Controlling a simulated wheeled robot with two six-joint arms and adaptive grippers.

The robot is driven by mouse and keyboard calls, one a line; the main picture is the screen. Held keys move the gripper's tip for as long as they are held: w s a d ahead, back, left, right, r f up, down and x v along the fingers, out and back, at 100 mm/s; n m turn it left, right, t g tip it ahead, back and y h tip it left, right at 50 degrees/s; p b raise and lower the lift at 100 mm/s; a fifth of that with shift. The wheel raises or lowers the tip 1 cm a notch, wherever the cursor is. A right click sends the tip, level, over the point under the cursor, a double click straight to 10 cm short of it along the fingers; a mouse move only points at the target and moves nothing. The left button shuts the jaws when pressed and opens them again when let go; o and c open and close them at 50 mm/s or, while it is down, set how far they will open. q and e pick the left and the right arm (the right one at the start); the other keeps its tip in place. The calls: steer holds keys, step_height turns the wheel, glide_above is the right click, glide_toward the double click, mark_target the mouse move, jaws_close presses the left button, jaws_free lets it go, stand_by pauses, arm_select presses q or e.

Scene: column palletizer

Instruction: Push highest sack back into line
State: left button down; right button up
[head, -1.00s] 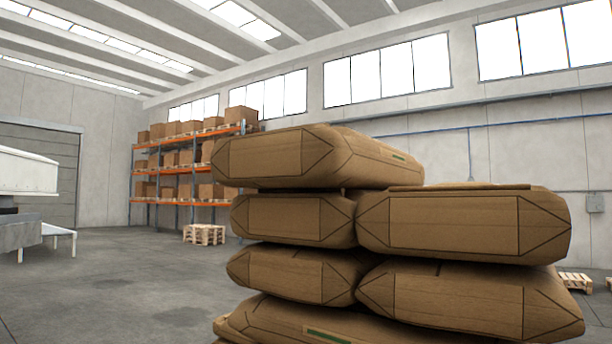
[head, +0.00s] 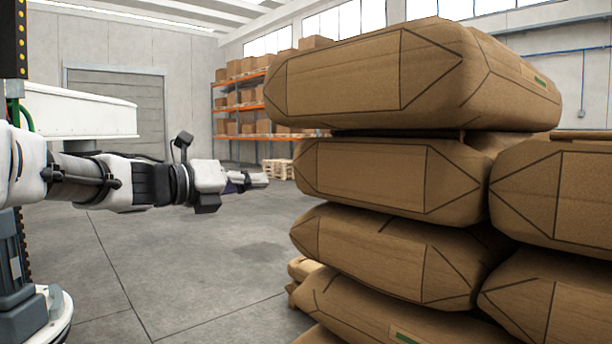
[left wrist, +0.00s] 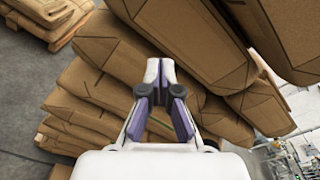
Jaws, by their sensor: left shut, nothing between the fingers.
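The highest sack (head: 385,78) is a brown paper sack on top of the stack in the head view. Its left end juts out past the sack under it (head: 370,178). My left gripper (head: 262,181) is shut and empty, left of the stack and about level with the second sack from the top, with a gap in between in the head view. In the left wrist view my left gripper (left wrist: 160,65) points toward the stacked sacks (left wrist: 110,62). My right gripper is not in view.
More sacks (head: 560,190) stand to the right in the same stack. An orange rack with boxes (head: 240,105) and a wooden pallet (head: 280,168) are far behind. A white machine (head: 80,110) stands at the left. The grey floor (head: 190,260) left of the stack is clear.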

arm_select(q)
steer(key=s+r+m+p, duration=0.1)
steer(key=s+r+m, duration=0.3)
steer(key=r, duration=0.5)
steer(key=s+r+m, duration=0.4)
steer(key=r, duration=0.4)
steer(key=p, duration=0.8)
glide_toward(317, 92)
steer(key=shift+t+h, duration=0.3)
steer(key=x, duration=0.6)
steer(key=shift+w+d+f, duration=0.15)
steer(key=shift+w+f, duration=0.1)
steer(key=shift+w, duration=0.1)
steer(key=shift+w+d+f, duration=0.1)
steer(key=shift+w+d, duration=0.1)
steer(key=shift+s, duration=0.1)
